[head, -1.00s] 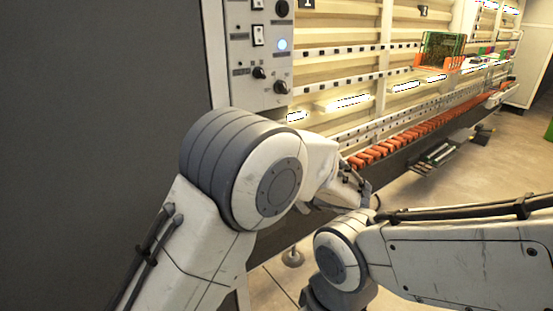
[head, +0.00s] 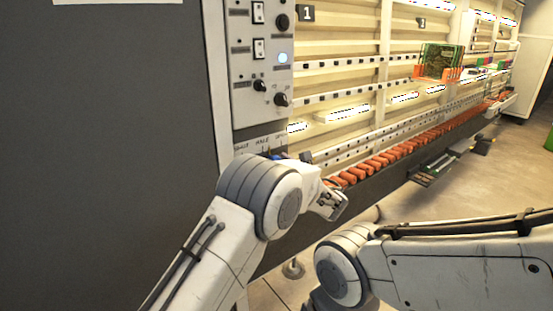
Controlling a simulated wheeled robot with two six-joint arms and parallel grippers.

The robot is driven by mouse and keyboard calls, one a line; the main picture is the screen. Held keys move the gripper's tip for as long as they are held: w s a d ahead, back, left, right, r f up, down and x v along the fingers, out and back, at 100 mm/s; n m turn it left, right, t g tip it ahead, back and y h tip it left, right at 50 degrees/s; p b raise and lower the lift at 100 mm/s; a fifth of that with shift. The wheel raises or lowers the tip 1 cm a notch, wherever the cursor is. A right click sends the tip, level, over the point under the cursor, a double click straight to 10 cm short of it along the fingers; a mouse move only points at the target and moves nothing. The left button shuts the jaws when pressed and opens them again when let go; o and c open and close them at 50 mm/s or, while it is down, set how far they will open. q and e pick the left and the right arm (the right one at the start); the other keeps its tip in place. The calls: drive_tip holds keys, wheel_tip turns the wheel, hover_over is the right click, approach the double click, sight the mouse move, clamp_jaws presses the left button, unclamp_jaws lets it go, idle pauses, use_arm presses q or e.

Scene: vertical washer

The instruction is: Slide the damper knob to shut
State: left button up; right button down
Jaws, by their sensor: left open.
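A lettered strip (head: 262,142) with dark pointed marks, probably the damper scale, shows below the white control panel, just above my left arm. The lettering is too small to read surely. A small blue and dark part (head: 279,156) peeks out below the strip, behind my left arm; I cannot tell whether it is the damper knob. The knob's position on its scale is hidden. My left gripper (head: 330,204) is open and empty, below and right of the strip, in front of the machine's dark lower rail. My right gripper is out of view; only the right arm shows at lower right.
A row of orange blocks (head: 400,151) runs along the rail to the right. A green board in an orange holder (head: 440,62) stands farther back.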

use_arm(q)
drive_tip(key=shift+w+a, duration=0.3)
drive_tip(key=shift+w, duration=0.15)
drive_tip(key=c, duration=1)
clamp_jaws()
